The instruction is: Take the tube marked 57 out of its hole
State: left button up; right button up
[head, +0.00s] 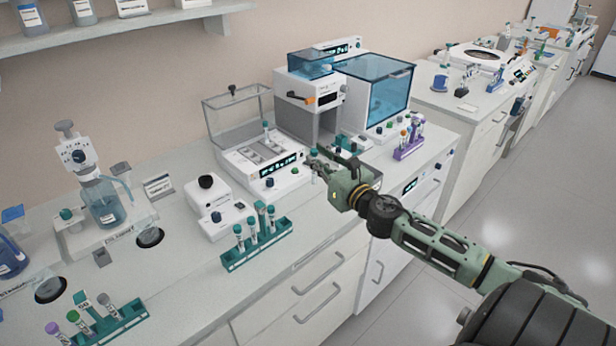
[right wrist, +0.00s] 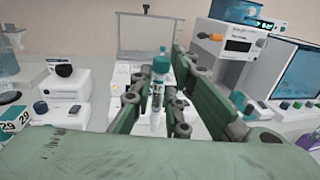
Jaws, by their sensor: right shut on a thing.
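My right gripper (head: 318,166) is in front of the white instrument with the clear lid. In the right wrist view it is shut on a teal-capped tube (right wrist: 158,88), which stands upright between the fingers. The tube has dark print on its side, too small to read, so I cannot tell whether it says 57. Its lower end is clear of any hole that I can see. Another teal-capped tube (head: 266,127) stands in the white instrument (head: 262,160) behind. My left gripper is not in view.
A teal rack (head: 257,245) with several teal-capped tubes stands at the counter's front edge. A second teal rack (head: 115,328) is at lower left, a purple rack (head: 409,150) at right. A small white device (head: 218,208) stands left of my gripper. The floor in front is clear.

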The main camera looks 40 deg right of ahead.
jog(key=shift+d+r, duration=0.2)
jog(key=shift+d, duration=0.15)
jog(key=shift+r, duration=0.1)
notch_tip(320, 180, up, 5)
jog(key=p, duration=0.5)
jog(key=shift+w, duration=0.1)
